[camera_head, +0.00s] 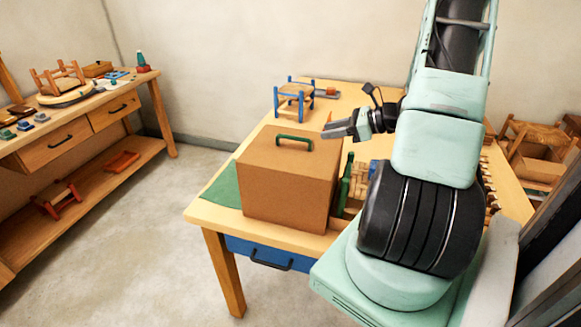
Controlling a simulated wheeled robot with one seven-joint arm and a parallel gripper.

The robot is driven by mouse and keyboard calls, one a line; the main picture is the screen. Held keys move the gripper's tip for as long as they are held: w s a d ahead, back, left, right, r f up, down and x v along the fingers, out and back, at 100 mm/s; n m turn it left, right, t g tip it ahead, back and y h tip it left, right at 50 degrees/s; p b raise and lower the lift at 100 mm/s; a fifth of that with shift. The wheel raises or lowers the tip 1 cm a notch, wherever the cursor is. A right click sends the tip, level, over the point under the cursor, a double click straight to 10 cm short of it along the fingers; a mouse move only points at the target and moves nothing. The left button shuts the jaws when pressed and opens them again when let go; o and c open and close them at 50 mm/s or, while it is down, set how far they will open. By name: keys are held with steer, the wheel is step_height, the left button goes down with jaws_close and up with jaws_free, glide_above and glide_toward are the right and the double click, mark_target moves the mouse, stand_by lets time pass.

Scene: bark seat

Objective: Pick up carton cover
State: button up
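The carton cover (287,185) is a brown box with a green handle (295,141) on top. It sits upright near the front left of the wooden table, partly over a green mat (224,187). My gripper (336,130) is above and to the right of the cover, apart from the handle. Its grey fingers point left, toward the handle. The fingers are small in this view, and the gap between them does not show clearly. Anything beneath the cover is hidden.
A small blue stool (294,101) stands farther back on the table. A workbench (70,137) lines the left wall. Clear floor lies between.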

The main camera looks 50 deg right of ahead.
mark_target(293, 137)
steer(key=p+x, duration=0.2)
steer(key=x, duration=0.5)
steer(key=p+x, duration=0.3)
steer(key=x, duration=0.1)
steer(key=shift+w+f+p, duration=0.1)
steer(key=shift+w+p, duration=0.2)
steer(key=shift+p, duration=0.05)
steer(key=shift+w+f, duration=0.25)
jaws_close()
